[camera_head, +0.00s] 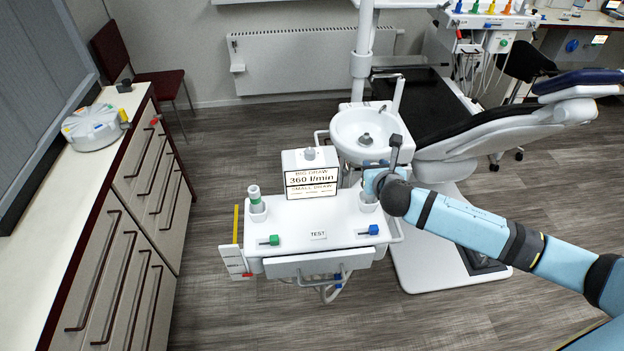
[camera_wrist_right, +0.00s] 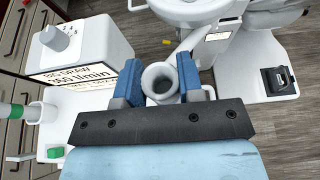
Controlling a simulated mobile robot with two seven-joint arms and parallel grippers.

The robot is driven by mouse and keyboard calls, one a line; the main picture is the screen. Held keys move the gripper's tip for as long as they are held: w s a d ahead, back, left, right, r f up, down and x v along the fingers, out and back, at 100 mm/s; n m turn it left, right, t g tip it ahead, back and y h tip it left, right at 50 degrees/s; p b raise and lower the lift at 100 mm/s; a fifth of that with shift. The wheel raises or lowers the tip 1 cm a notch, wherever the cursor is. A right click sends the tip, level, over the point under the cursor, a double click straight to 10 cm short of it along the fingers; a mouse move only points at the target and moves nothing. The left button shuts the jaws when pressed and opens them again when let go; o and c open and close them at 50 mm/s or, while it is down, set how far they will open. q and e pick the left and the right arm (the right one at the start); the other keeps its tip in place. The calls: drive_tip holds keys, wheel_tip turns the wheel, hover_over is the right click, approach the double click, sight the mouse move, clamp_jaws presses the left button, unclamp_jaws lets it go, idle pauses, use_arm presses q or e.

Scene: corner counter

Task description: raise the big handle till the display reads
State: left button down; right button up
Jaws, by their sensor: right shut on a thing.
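The big handle (camera_wrist_right: 160,82), a pale grey tube with a wide open mouth, stands between the two blue fingers of my right gripper (camera_wrist_right: 160,88), which is shut on it. In the head view my right gripper (camera_head: 373,182) is at the right end of the white instrument tray (camera_head: 318,228) and hides most of the handle. The display (camera_head: 312,181) on a white box reads "BIG DRAW 360 l/min", with a "SMALL DRAW" line cut off below. A smaller green-banded handle (camera_head: 254,196) stands in the left holder. My left gripper is out of view.
The white basin (camera_head: 364,130) is close behind my right gripper. The dental chair (camera_head: 520,125) stands to the right.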

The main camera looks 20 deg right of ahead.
drive_tip(key=shift+f, duration=0.15)
drive_tip(key=shift+f+b, duration=0.65)
drive_tip(key=shift+f, duration=1.15)
drive_tip(key=o, duration=1)
drive_tip(key=shift+o, duration=0.2)
